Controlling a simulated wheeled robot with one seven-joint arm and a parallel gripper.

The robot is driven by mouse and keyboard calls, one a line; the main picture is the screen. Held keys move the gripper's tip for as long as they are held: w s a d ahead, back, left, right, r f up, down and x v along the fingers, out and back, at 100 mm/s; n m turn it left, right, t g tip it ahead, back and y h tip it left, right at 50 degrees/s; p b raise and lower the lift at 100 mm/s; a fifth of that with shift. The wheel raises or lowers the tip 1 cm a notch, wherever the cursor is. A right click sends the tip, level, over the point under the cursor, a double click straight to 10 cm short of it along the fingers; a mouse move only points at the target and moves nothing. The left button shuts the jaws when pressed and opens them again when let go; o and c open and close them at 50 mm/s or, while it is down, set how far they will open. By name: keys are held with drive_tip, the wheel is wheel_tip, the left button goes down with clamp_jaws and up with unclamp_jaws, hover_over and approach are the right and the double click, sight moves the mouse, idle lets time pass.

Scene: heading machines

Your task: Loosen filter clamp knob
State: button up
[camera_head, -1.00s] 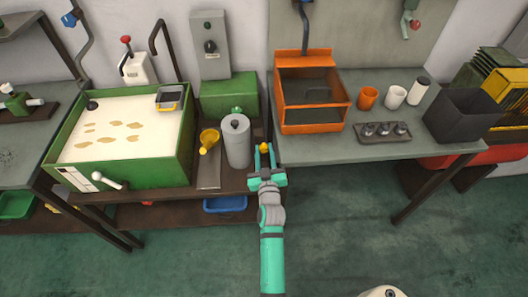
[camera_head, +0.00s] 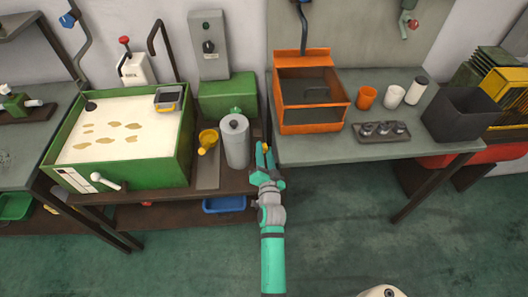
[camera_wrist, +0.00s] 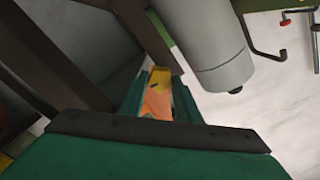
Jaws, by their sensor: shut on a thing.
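The filter is a grey upright canister (camera_head: 236,145) with a dark cap, on the brown bench between the green tank and the grey table. It also shows in the wrist view (camera_wrist: 205,45) at upper right. My gripper (camera_head: 264,153) is just right of the canister. It is shut on a small yellow-orange knob (camera_wrist: 158,95), seen between the two teal fingers in the wrist view. In the head view only a bit of the knob (camera_head: 265,147) shows at the fingertips. What the knob is attached to is hidden.
A green tank (camera_head: 185,165) of pale liquid stands at left. The grey table (camera_head: 330,150) at right bears an orange box (camera_head: 310,129), cups and a small tray. Open floor lies in front.

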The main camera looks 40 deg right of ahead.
drive_tip(key=m, duration=0.5)
drive_tip(key=shift+f+m, duration=0.1)
drive_tip(key=shift+m, duration=0.2)
drive_tip(key=m, duration=0.5)
drive_tip(key=shift+f, duration=0.15)
drive_tip(key=shift+m, duration=0.3)
drive_tip(key=o, duration=1.1)
drive_tip(key=shift+c, duration=0.2)
drive_tip(key=shift+s, duration=0.15)
drive_tip(key=v, duration=1)
drive_tip(key=shift+s+a, duration=0.2)
